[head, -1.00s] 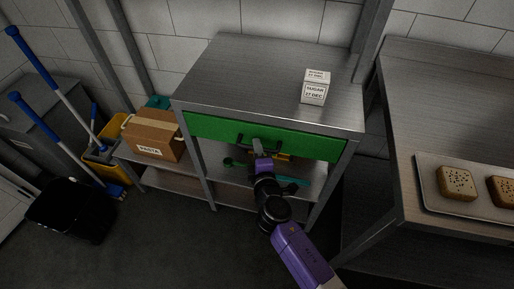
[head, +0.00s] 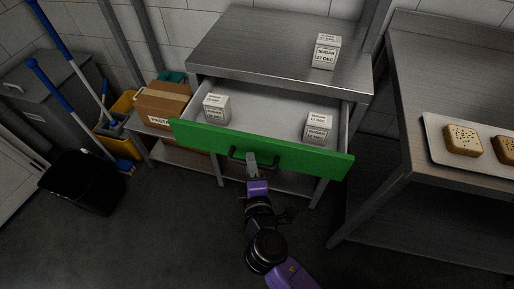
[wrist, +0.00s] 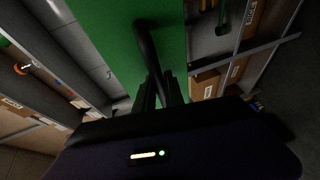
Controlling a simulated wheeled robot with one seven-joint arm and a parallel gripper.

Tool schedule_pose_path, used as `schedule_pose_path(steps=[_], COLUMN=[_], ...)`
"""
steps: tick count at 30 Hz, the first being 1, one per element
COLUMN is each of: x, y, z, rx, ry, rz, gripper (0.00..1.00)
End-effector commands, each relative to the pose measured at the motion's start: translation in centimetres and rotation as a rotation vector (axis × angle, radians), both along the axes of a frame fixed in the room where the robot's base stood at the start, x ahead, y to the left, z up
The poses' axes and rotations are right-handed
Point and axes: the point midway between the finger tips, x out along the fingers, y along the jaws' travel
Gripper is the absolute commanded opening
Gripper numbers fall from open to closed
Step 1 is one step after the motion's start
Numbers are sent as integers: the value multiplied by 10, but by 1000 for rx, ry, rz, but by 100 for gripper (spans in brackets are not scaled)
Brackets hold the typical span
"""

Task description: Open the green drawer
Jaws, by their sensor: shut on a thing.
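The green drawer (head: 290,156) is pulled well out from under the steel table, with its inside in view. Two white sugar boxes stand in it, one at the left (head: 216,109) and one at the right (head: 318,127). A dark bar handle (head: 236,155) is on the middle of the green front. My gripper (head: 251,160) is at the handle and shut on it. In the wrist view the handle (wrist: 148,45) runs down to between my fingers (wrist: 160,92), against the green front (wrist: 105,22).
The steel table top (head: 262,45) carries another sugar box (head: 326,51). A second table at the right holds a tray (head: 438,152) with bread. A cardboard box (head: 160,104), a yellow bucket (head: 122,108) and a black bin (head: 82,182) stand at the left. The floor (head: 185,235) in front is clear.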

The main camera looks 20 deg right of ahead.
Motion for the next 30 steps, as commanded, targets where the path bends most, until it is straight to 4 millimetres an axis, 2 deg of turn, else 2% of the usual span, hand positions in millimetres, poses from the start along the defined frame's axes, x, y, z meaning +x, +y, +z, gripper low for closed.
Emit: schedule_pose_path(steps=[1, 6, 12, 28, 29, 30], x=[-11, -36, -53, -59, -59, -59], y=[9, 26, 38, 43, 43, 43], z=[-4, -3, -2, -1, -1, -1], rx=[0, 1, 0, 0, 0, 0], ry=[3, 3, 2, 2, 2, 2], rz=[4, 3, 0, 0, 0, 0], gripper=[0, 0, 0, 0, 17, 25])
